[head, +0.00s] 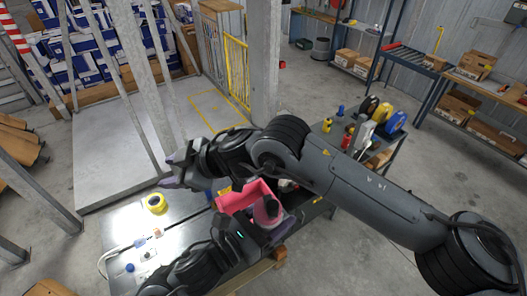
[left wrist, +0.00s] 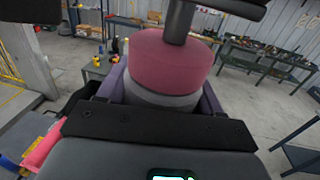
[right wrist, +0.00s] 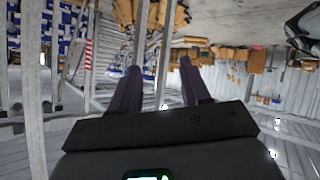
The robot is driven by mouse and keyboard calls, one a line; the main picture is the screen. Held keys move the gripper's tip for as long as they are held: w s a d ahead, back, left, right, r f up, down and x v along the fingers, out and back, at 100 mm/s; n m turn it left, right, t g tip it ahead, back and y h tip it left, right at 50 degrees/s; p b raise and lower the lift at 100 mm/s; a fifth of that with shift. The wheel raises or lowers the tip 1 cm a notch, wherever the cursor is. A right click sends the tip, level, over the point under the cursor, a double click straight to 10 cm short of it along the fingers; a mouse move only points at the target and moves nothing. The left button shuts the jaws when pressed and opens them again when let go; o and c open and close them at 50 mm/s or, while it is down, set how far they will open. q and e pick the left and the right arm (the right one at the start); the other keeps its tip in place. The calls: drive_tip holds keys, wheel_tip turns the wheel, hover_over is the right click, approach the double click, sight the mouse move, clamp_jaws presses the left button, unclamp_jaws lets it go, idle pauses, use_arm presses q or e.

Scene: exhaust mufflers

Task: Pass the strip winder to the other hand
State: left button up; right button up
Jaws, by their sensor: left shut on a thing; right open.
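The strip winder, a dark pink roll with a grey lower part and a black handle, sits between the purple fingers of my left gripper in the left wrist view (left wrist: 172,62). In the head view the winder (head: 267,212) is held above the table beside a pink bin. My left gripper (head: 259,219) is shut on its grey part, and the dark handle sticks out beyond. My right gripper (head: 176,170) is to the left of it, apart from the winder and pointing away. Its purple fingers are open with nothing between them in the right wrist view (right wrist: 160,82).
The pink bin (head: 238,202) stands on the metal table (head: 185,217), close to both arms. A yellow roll (head: 156,203) and small bottles lie on the table's left part. My right forearm covers much of the table's right side.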

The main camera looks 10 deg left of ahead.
drive_tip(key=s+d+f+g+h, duration=0.2)
drive_tip(key=s+d+h, duration=0.1)
drive_tip(key=d+h, duration=0.15)
wheel_tip(320, 180, up, 13)
drive_tip(key=m+t+h, duration=0.1)
drive_tip(key=m+h, duration=0.7)
drive_tip(key=m, duration=0.2)
hover_over(264, 199)
drive_tip(key=shift+y, duration=0.25)
wheel_tip(264, 199, down, 11)
drive_tip(key=shift+f, duration=0.1)
drive_tip(key=shift+c, duration=0.2)
drive_tip(key=shift+s, duration=0.1)
clamp_jaws()
use_arm(q)
drive_tip(key=o, duration=1.2)
